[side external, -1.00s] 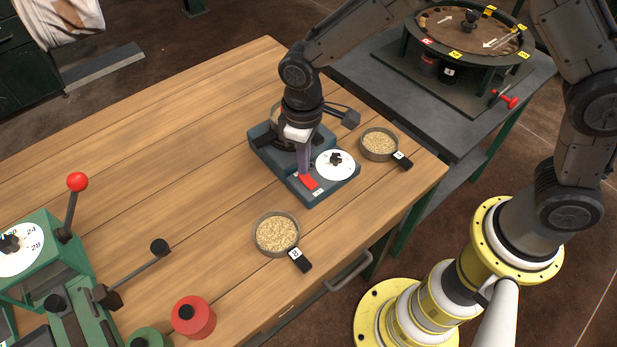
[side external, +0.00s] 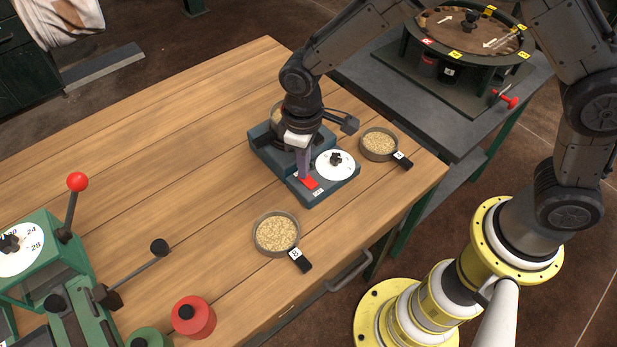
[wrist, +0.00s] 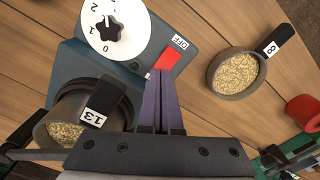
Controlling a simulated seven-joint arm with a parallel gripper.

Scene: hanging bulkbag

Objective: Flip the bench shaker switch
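The bench shaker (side external: 287,163) is a blue-grey unit on the wooden table, with a white numbered dial (side external: 336,164) and a red rocker switch (side external: 310,184). In the wrist view the red switch (wrist: 168,57) lies beside a white OFF label (wrist: 180,42), right of the dial (wrist: 115,28). My gripper (side external: 304,177) points down at the switch. In the wrist view my gripper's purple fingers (wrist: 160,74) are together with nothing between them. Their tips are at the edge of the switch and hide part of it. I cannot tell whether they touch it.
A grain pan labelled 13 (wrist: 63,131) sits on the shaker. A pan labelled 8 (side external: 277,233) and another grain pan (side external: 379,144) stand on the table. A red knobbed pot (side external: 194,317) and green lever machine (side external: 45,255) are front left. The table's back left is clear.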

